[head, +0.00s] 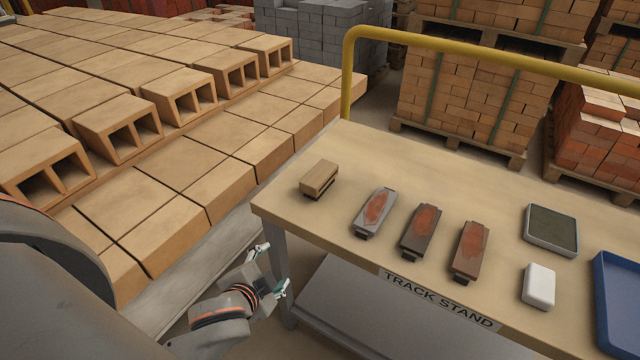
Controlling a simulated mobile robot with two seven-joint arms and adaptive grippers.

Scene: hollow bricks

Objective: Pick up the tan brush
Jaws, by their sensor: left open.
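The tan brush (319,176) is a small wood-coloured block with a dark underside. It sits near the left end of the table top (400,165). My left gripper (271,268) is open and empty, with its two fingertips spread apart. In the picture it is below and left of the brush, by the table's front left corner and apart from the brush. My right gripper does not show.
Further right are a green-topped pad (551,229), a white block (538,286) and a blue tray (603,300). Hollow bricks (118,127) fill the left; a yellow rail (348,80) stands behind.

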